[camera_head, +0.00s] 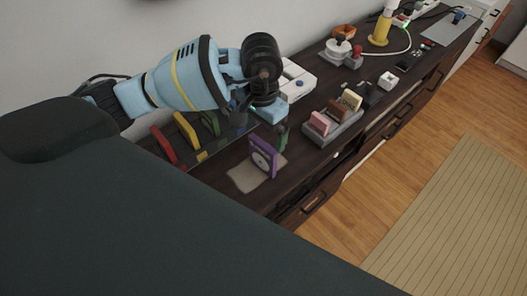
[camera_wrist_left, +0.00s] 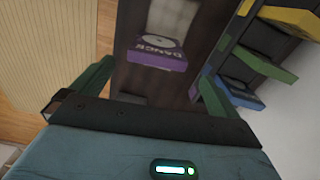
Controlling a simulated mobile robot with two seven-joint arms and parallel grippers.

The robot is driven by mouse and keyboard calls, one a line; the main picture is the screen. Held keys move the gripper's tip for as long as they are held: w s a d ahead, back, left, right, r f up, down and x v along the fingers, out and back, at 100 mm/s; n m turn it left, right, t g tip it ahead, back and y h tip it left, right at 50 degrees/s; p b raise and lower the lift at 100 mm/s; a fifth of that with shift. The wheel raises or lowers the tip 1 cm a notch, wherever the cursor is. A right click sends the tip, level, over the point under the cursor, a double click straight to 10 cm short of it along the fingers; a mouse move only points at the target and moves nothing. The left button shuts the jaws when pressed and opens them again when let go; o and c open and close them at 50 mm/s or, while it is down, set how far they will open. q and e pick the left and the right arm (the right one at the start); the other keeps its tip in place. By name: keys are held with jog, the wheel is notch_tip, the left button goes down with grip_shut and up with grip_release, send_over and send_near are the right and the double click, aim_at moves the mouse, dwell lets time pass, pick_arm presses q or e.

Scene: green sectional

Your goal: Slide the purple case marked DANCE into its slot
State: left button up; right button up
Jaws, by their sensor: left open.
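The purple case marked DANCE (camera_head: 263,157) stands upright on a pale mat (camera_head: 245,178) on the dark cabinet top. In the left wrist view the case (camera_wrist_left: 156,52) shows its lettered edge, between the two green fingers in the picture and beyond them. My left gripper (camera_head: 264,125) is open and empty, just behind and above the case; its fingers also show in the left wrist view (camera_wrist_left: 155,85). A rack holds a red case (camera_head: 165,145), a yellow case (camera_head: 187,130) and a green case (camera_head: 210,122), left of the purple case. My arm partly hides the rack. My right gripper is not in view.
A grey holder (camera_head: 335,128) with pink, brown and cream blocks stands right of the case. White blocks (camera_head: 297,82) sit behind my gripper. A joystick box (camera_head: 340,48) and a yellow item (camera_head: 380,30) stand farther back. The cabinet's front edge is close to the mat.

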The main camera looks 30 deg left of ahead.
aim_at(263, 144)
pick_arm(q)
jog(key=shift+s+d+f, duration=0.1)
jog(key=shift+s+f, duration=0.05)
jog(key=shift+f, duration=1.15)
jog(key=shift+w+f+p, duration=0.2)
jog(key=shift+f+p, duration=0.2)
jog(key=shift+f, duration=2.15)
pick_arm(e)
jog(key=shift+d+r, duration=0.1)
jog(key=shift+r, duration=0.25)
pick_arm(q)
jog(key=shift+c, duration=0.3)
jog(key=c, duration=0.9)
jog(key=shift+o, duration=0.2)
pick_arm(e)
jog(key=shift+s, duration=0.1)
